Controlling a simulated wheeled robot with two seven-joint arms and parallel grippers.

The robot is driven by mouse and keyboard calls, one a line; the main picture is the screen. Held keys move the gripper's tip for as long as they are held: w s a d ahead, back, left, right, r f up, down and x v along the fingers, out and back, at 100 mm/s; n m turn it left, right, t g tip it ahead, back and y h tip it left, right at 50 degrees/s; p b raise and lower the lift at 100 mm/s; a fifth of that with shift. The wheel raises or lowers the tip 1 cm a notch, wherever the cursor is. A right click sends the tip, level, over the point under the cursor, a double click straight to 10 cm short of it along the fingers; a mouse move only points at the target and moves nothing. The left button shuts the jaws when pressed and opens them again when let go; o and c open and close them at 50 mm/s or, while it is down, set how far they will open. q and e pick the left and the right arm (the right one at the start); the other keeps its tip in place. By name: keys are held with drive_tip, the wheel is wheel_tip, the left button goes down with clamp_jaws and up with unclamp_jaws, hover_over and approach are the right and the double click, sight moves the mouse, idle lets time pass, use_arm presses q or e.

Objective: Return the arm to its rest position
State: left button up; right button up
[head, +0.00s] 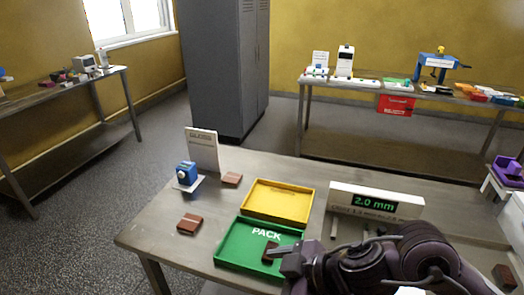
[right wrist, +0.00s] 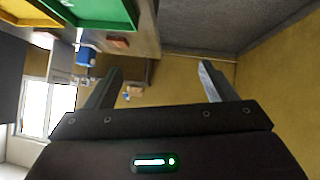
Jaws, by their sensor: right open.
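My right arm comes in from the lower right of the head view. Its gripper (head: 284,262) is over the front right corner of the green PACK tray (head: 233,258) and hides part of it. In the right wrist view the right gripper (right wrist: 160,72) has its two fingers wide apart with nothing between them. A brown block (head: 268,251) lies in the green tray, partly hidden by the gripper; I cannot tell the gap between them. My left gripper is not in view.
A yellow tray (head: 278,200) stands behind the green one. Brown blocks (head: 190,223) (head: 232,179) lie to the left, near a blue device (head: 186,173) and an upright card (head: 202,149). A "2.0 mm" display (head: 375,202) stands to the right.

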drive_tip(key=w+d+f+m+t+h, duration=0.3)
drive_tip(key=d+m+t+h, duration=0.25)
drive_tip(key=m, duration=0.35)
drive_tip(key=s+d+f+m+g+h, duration=0.3)
drive_tip(key=s+d+f+m+g, duration=0.3)
drive_tip(key=s+d+f, duration=0.6)
wheel_tip(320, 180, down, 29)
drive_tip(key=s+n+g, duration=0.2)
drive_tip(key=s+d+f, duration=0.1)
drive_tip(key=s+f, duration=0.8)
drive_tip(key=s+d+f+g, duration=0.1)
drive_tip(key=s+d+f, duration=0.1)
drive_tip(key=s+f, duration=0.7)
drive_tip(key=shift+s+d, duration=0.3)
drive_tip(key=shift+s, duration=0.35)
